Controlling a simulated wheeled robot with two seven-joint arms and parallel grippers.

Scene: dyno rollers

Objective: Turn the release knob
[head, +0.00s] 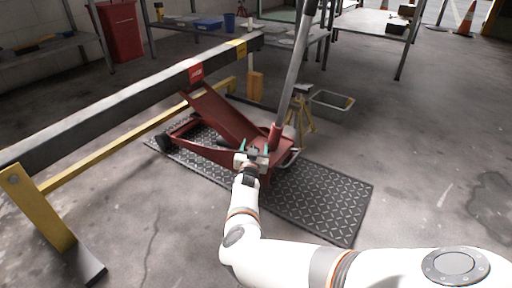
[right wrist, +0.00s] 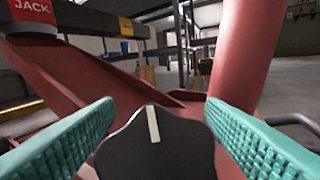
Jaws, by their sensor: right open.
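The release knob (right wrist: 158,145) is black with a white line on top, and shows large at the bottom middle of the right wrist view. The line points nearly straight up, tilted slightly left. The knob belongs to a red floor jack (head: 225,115), whose handle socket (right wrist: 250,60) rises behind it at the right. My right gripper (head: 255,150) is at the jack's near end. In the right wrist view its two teal ribbed fingers are open, one on each side of the knob. I cannot tell whether they touch it. My left gripper is not in view.
The jack stands on a black tread mat (head: 330,200). A long grey beam (head: 120,105) on yellow legs runs above the jack's far end. A yellow jack stand (head: 302,115) and a grey tray (head: 331,103) stand behind. The floor at the right is open.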

